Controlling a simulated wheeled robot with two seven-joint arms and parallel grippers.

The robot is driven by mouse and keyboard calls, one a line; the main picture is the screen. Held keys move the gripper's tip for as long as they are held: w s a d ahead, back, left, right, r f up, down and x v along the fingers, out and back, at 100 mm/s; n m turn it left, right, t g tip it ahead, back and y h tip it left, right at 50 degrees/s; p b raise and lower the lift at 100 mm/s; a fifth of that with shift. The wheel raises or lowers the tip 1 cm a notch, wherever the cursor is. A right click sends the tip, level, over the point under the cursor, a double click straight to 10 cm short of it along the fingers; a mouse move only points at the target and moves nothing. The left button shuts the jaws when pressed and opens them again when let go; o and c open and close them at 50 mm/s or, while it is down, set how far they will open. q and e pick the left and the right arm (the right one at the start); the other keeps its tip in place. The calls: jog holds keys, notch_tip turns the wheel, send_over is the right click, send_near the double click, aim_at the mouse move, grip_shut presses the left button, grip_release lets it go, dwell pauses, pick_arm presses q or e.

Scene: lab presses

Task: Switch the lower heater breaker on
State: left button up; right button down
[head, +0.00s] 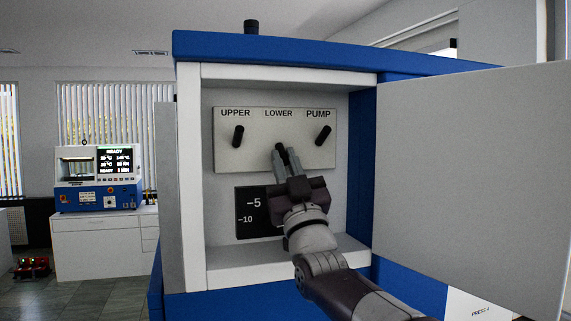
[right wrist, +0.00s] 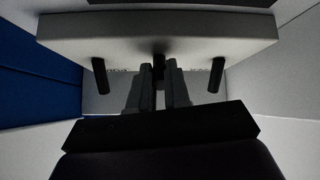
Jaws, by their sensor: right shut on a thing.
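The white breaker panel (head: 260,158) sits inside the open cabinet, with labels UPPER, LOWER and PUMP. The upper lever (head: 238,136) and the pump lever (head: 323,136) are short black handles at its left and right. My right gripper (head: 287,154) reaches in at the middle, under the LOWER label, with its fingers shut on the lower breaker lever. The fingers mostly hide that lever in the head view. In the right wrist view, the lower lever (right wrist: 159,68) shows dark between the two fingertips, with a side lever apart on each side. My left gripper is not in view.
The cabinet's white frame (head: 191,200) surrounds the recess. Its grey door (head: 470,170) stands open on the right, close to my right arm. A black display (head: 250,225) reading -5 and -10 is below the panel. Another blue-and-white machine (head: 100,180) stands on a far counter.

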jog(key=shift+s+d+r+g+h+p, duration=0.1)
jog(key=shift+s+r+g+h+p, duration=0.25)
jog(key=shift+r+g+p, duration=0.35)
jog(key=r+g+h+p, duration=0.1)
jog(key=r+g+p, duration=0.1)
jog(key=p, duration=0.3)
jog(key=r+g+p, duration=0.2)
jog(key=g+p, duration=0.1)
jog(key=p, duration=0.3)
jog(key=shift+s+r+h, duration=0.2)
jog(key=shift+r+h, duration=0.05)
jog(key=shift+h, duration=0.1)
jog(key=g+p, duration=0.2)
jog(key=p, duration=0.5)
jog(key=shift+r+h, duration=0.4)
jog(key=shift+f+g+p, duration=0.3)
jog(key=shift+f+g, duration=0.1)
jog(key=shift+f, duration=0.1)
jog(key=shift+w+f+g+b, duration=0.2)
jog(key=shift+g+b, duration=0.1)
jog(key=shift+g, duration=0.1)
jog(key=shift+r+m+g+h, duration=0.2)
jog(key=shift+m+g+h, duration=0.15)
jog(key=shift+g, duration=0.25)
jog(key=shift+w+r+g+h, duration=0.25)
jog(key=shift+g+h, duration=0.1)
jog(key=shift+g, duration=0.75)
